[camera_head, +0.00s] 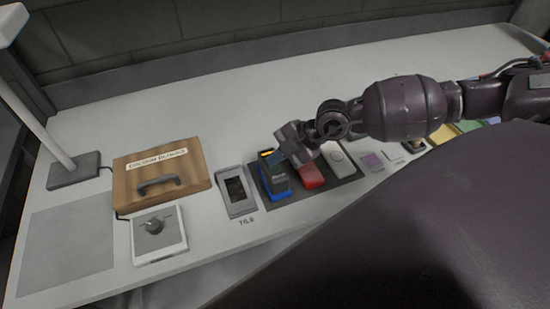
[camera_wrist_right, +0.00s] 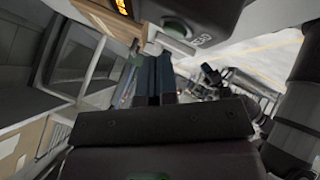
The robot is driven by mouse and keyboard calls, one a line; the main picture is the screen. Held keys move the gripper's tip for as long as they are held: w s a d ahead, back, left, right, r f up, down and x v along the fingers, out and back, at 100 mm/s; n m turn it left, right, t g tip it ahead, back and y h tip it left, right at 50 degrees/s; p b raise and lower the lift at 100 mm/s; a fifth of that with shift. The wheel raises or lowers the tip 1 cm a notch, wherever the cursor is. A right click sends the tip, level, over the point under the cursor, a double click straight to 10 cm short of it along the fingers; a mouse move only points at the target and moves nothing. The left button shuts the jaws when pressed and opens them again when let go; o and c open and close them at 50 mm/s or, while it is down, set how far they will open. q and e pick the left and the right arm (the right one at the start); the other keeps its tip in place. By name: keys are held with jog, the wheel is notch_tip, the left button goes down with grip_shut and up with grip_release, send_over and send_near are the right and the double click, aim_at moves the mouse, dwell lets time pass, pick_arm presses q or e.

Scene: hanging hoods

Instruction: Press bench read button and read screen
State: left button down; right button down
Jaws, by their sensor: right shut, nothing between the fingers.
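In the right wrist view the closed fingers (camera_wrist_right: 155,58) point at a device with orange lit characters (camera_wrist_right: 123,6) and a round greenish button (camera_wrist_right: 177,28). The tips are close below the button; I cannot tell if they touch it. The screen text is cut off and unreadable. My left gripper is out of view.
Left are a grey tile holder (camera_head: 236,205), a white knob box (camera_head: 159,252) and a wooden case (camera_head: 190,188). A lamp base (camera_head: 74,172) stands far left. The bench's back is clear.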

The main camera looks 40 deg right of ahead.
dwell(0.9)
jog(key=shift+f, duration=0.2)
jog(key=shift+f+p, duration=0.2)
jog(key=shift+p, duration=0.1)
dwell(0.3)
jog(key=shift+f, duration=0.4)
dwell(0.6)
jog(key=shift+r, duration=0.1)
jog(key=shift+r+p, duration=0.7)
jog(key=shift+p, duration=0.6)
